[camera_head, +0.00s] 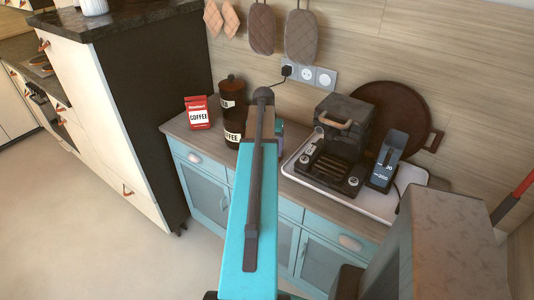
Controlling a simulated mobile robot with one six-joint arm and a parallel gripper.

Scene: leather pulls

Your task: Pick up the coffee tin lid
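A dark tin with a pale label reading COFFEE (233,138) stands on the counter, just left of my arm. Its brown top (236,113) seems to be the lid, but it is too small to tell whether it sits fully on. My arm covers the tin's right side. A second dark tin (231,97) with a brown lid shows directly behind it. My blue arm reaches from the bottom of the view up to the counter and hides what lies beyond it. My gripper cannot be made out.
A red coffee bag (197,113) stands left of the tins. A round brown board (407,108) leans on the wall. A tall cabinet (150,90) borders the left.

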